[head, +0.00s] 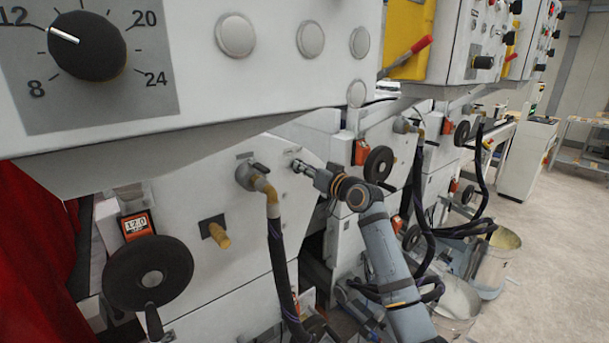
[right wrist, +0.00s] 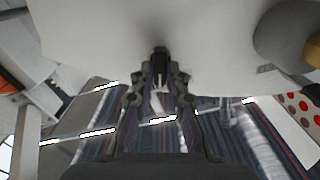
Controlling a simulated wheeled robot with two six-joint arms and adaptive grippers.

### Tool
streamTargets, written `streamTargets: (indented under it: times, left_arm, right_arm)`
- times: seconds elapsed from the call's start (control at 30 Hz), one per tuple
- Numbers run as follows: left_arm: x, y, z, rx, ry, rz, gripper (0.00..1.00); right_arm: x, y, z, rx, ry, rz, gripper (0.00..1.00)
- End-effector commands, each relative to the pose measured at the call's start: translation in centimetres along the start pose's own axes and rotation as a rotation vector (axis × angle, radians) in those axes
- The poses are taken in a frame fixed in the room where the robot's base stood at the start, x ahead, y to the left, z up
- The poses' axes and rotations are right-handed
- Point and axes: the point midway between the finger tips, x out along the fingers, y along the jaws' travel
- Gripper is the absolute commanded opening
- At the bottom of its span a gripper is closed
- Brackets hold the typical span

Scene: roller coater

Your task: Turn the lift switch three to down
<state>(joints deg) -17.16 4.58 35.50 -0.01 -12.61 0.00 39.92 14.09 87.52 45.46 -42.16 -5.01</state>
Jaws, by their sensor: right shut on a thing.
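The lift switch (head: 296,164) is a small knob on the slanted white machine panel (head: 225,235), mostly hidden by my gripper in the head view. It shows in the right wrist view as a small dark piece (right wrist: 160,57) against the white panel, between the fingertips. My right gripper (head: 303,168) is at the panel, shut on the switch; its fingers also show in the right wrist view (right wrist: 161,80). Which way the switch is turned cannot be made out. My left gripper is not in view.
A valve with a brass elbow (head: 264,187) and black hose sits just left of my right gripper. A black handwheel (head: 148,277) is lower left and another (head: 379,164) to the right. A dial box (head: 200,70) overhangs above. Metal buckets (head: 497,262) stand on open floor at right.

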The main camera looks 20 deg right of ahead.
Motion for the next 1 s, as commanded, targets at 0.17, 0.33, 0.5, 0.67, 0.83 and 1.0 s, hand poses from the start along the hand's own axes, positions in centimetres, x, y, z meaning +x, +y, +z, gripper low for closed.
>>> streamTargets:
  times: [0.17, 0.33, 0.5, 0.67, 0.83, 1.0]
  left_arm:
    - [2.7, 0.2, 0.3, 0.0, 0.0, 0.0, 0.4]
    - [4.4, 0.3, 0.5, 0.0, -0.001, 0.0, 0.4]
    - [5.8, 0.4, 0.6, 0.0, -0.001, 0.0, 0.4]
    - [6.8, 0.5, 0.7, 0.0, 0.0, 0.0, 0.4]
    - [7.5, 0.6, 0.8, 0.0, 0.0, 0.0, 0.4]
    - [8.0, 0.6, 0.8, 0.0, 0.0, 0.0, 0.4]
  right_arm:
    - [0.0, 0.1, 0.5, -0.158, 0.005, -0.001, 0.0]
    - [0.0, 0.0, 0.4, -0.32, 0.004, 0.0, 0.0]
    - [0.0, -0.1, 0.4, -0.478, 0.004, 0.0, 0.0]
    - [0.0, -0.2, 0.3, -0.611, 0.003, 0.0, 0.0]
    - [0.0, -0.3, 0.2, -0.727, 0.003, 0.0, 0.0]
    - [0.0, -0.3, 0.2, -0.809, 0.002, 0.0, 0.0]
